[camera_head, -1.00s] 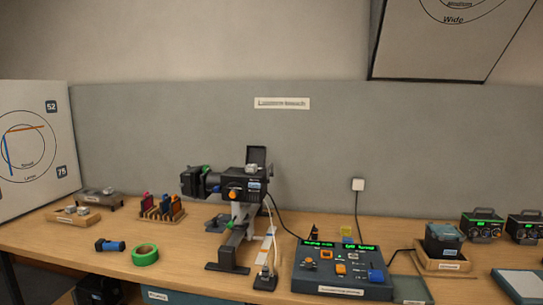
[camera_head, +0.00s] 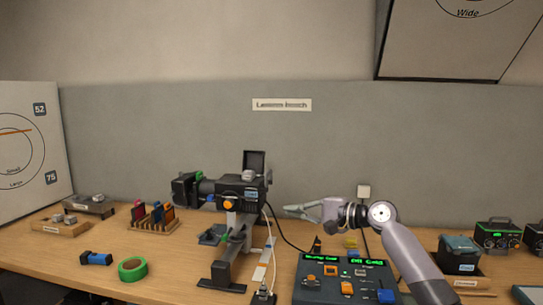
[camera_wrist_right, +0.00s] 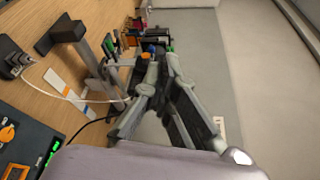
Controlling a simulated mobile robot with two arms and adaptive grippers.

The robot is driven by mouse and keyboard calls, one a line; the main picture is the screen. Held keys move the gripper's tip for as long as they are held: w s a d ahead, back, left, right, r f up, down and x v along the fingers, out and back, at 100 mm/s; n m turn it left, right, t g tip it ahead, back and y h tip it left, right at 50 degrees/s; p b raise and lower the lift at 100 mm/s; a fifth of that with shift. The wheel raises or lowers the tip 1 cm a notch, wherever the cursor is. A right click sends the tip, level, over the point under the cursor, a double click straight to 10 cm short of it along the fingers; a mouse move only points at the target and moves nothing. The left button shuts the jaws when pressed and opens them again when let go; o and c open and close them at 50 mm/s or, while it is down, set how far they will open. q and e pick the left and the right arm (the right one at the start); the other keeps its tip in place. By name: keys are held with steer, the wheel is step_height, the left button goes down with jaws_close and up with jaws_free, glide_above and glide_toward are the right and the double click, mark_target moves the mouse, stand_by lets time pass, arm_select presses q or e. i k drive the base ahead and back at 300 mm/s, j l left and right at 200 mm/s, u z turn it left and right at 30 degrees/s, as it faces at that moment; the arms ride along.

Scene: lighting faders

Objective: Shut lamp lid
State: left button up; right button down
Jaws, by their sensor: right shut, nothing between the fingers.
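The black lamp (camera_head: 230,189) stands on its stand on the bench, left of centre in the head view. Its lid (camera_head: 254,162) is a dark panel standing upright on top of the housing, so it is open. My right gripper (camera_head: 288,210) comes in from the right, beside the lamp and lower than the lid. It points left, with a visible gap to the lamp housing. It is shut and empty. In the right wrist view, its fingers (camera_wrist_right: 160,58) meet in the middle and hide much of the lamp. My left gripper is not in view.
The fader console (camera_head: 345,284) sits below my right arm. A black cable runs from the lamp. Green tape (camera_head: 132,269), a blue-black torch (camera_head: 96,258) and a wooden rack (camera_head: 153,219) lie to the left. A grey panel (camera_head: 160,130) closes off the back.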

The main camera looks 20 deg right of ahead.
mark_target(252, 161)
steer(key=i+l, duration=0.55)
steer(key=i, duration=0.2)
steer(key=i+l, duration=0.55)
steer(key=i, duration=0.2)
